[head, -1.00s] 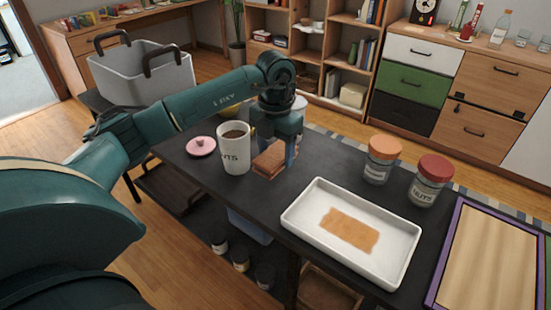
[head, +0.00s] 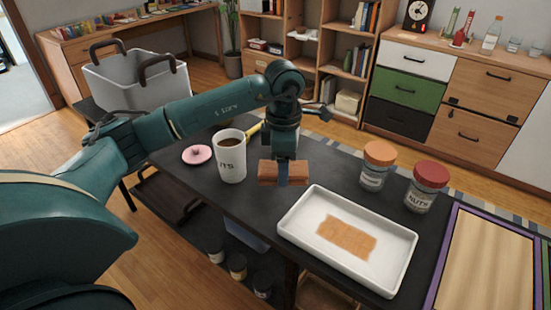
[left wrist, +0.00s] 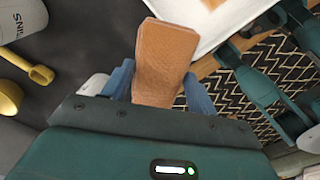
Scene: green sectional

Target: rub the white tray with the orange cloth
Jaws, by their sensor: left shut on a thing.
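The white tray (head: 392,252) lies on the dark table, with a flat orange-brown patch (head: 347,236) on its floor. My left gripper (head: 283,178) is shut on the folded orange cloth (head: 270,172), just beyond the tray's far left corner. In the left wrist view the cloth (left wrist: 165,60) sticks out between the two blue fingers, and a corner of the tray (left wrist: 232,22) shows past it. The cloth looks apart from the tray. Whether it touches the table is hard to tell.
A white mug (head: 231,158) with dark contents and a pink lid (head: 197,154) stand left of my gripper. Two jars, one orange-lidded (head: 376,165) and one red-lidded (head: 427,187), stand behind the tray. A purple-edged board (head: 490,262) lies to its right.

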